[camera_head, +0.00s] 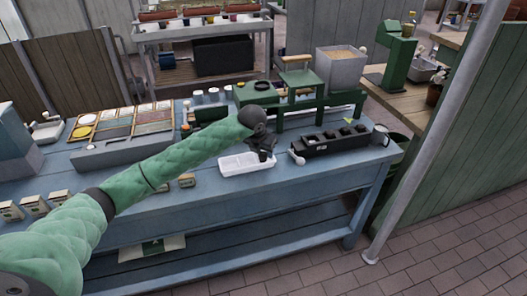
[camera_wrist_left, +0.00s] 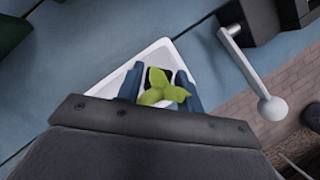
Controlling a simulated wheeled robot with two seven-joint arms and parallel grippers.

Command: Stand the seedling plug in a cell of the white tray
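The white tray (camera_head: 246,167) lies near the front edge of the blue bench; its corner shows in the left wrist view (camera_wrist_left: 105,86). My left gripper (camera_head: 264,156) points down over the tray's right part. In the left wrist view, the blue fingers of my left gripper (camera_wrist_left: 160,85) flank the seedling plug (camera_wrist_left: 163,90), which has light green leaves and a dark body. The fingers appear closed on the plug's sides. Its lower end is hidden, so I cannot tell whether it touches a cell. My right gripper is not in view.
A black cell block (camera_head: 340,142) stands right of the tray, and a white-knobbed lever (camera_head: 297,157) lies between them. Green stands (camera_head: 298,82) are behind. A long grey trough (camera_head: 122,154) is to the left.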

